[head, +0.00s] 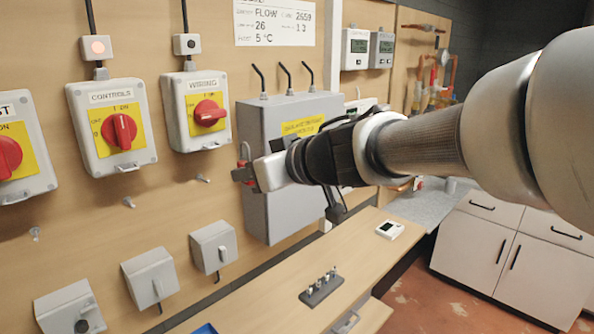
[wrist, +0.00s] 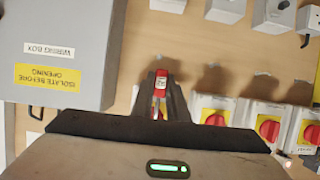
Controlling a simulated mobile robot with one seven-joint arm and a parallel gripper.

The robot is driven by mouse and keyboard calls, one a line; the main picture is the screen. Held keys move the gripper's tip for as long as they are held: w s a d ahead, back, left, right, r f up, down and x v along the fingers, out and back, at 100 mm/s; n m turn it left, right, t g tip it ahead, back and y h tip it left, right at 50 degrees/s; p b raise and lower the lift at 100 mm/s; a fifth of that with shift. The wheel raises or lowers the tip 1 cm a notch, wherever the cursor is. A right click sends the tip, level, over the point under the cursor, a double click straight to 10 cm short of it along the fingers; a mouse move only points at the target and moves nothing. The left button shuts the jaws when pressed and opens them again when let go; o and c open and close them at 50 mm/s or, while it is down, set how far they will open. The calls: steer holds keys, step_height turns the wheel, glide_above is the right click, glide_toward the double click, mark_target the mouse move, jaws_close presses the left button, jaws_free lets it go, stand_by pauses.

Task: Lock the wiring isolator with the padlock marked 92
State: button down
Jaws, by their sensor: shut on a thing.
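The WIRING isolator (head: 182,132) is a white box with a yellow plate on the wall; its red handle (head: 209,113) lies about level. My gripper (head: 246,176) is to the right of and below this isolator, in front of the grey box. It is shut on a red padlock (wrist: 161,78) with a pale label; I cannot read its number. The padlock's shackle points up in the head view (head: 244,153), clear of the isolator. My fingers partly hide the padlock.
The CONTROLS isolator (head: 91,147) and another at the far left stand beside it. Empty wall hooks (head: 203,179) and small grey boxes (head: 213,258) are below. The large grey wiring box (head: 262,215) is behind my gripper. The bench (head: 262,309) holds a small rack.

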steer(key=w+a, duration=0.5)
steer(key=a, duration=0.1)
stand_by(0.6)
steer(key=shift+w, duration=0.1)
steer(key=shift+p, duration=0.45)
steer(key=shift+a+p, duration=0.1)
steer(key=shift+p, duration=0.25)
stand_by(0.6)
steer(key=shift+w+a, duration=0.85)
steer(key=shift+a, duration=0.1)
stand_by(2.4)
steer(key=shift+f+b, duration=0.8)
steer(key=shift+f, duration=0.45)
stand_by(0.7)
